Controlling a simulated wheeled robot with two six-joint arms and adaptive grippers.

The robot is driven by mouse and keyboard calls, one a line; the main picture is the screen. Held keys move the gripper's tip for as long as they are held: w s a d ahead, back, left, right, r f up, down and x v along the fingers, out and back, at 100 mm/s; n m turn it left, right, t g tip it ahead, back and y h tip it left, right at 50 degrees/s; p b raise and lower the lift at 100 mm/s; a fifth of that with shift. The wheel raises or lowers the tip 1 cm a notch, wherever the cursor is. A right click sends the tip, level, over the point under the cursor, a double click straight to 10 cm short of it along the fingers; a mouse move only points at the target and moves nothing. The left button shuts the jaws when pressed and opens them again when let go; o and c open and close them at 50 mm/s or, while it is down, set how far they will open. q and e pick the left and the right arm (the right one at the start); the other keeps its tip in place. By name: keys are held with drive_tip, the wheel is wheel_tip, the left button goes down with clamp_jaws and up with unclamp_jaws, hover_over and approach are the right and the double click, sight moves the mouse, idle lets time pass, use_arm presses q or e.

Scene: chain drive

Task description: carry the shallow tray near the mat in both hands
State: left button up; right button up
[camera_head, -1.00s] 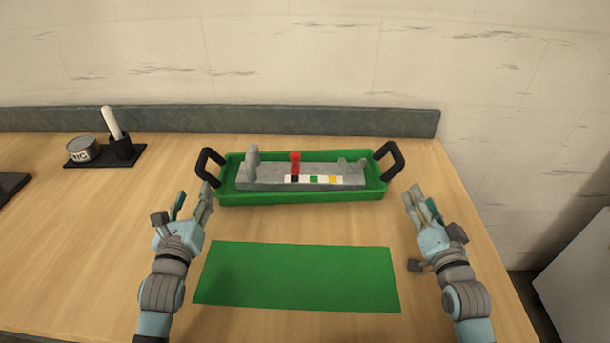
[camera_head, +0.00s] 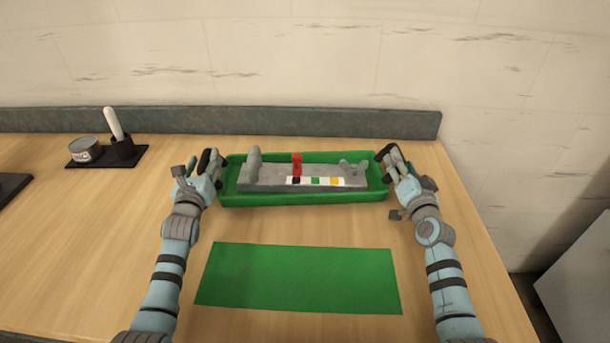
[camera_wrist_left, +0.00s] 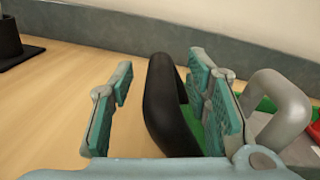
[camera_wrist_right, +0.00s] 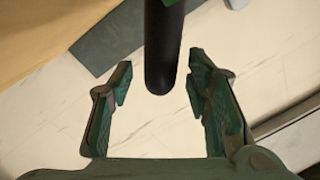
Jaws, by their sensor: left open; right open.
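The shallow green tray (camera_head: 300,200) lies on the table behind the green mat (camera_head: 298,279). It holds a grey fixture (camera_head: 270,177) with a red post and coloured squares. My left gripper (camera_head: 209,160) is open at the tray's left handle; in the left wrist view the black handle (camera_wrist_left: 165,105) stands between the open fingers (camera_wrist_left: 160,95), nearer the right one. My right gripper (camera_head: 389,158) is open at the right handle; in the right wrist view the black handle (camera_wrist_right: 162,50) reaches between the open fingers (camera_wrist_right: 158,85). Contact cannot be told.
A black pad (camera_head: 130,160) with a tin (camera_head: 85,150) and a dark cup holding a white-handled tool (camera_head: 114,125) is at the left. A low backsplash (camera_head: 330,123) runs behind the tray. The table's right edge is near my right arm.

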use_arm(q)
drive_tip(key=shift+w, duration=0.4)
use_arm(e)
drive_tip(key=shift+w, duration=0.4)
use_arm(q)
drive_tip(key=shift+c, duration=0.6)
use_arm(e)
drive_tip(key=shift+c, duration=0.6)
use_arm(q)
clamp_jaws()
use_arm(e)
clamp_jaws()
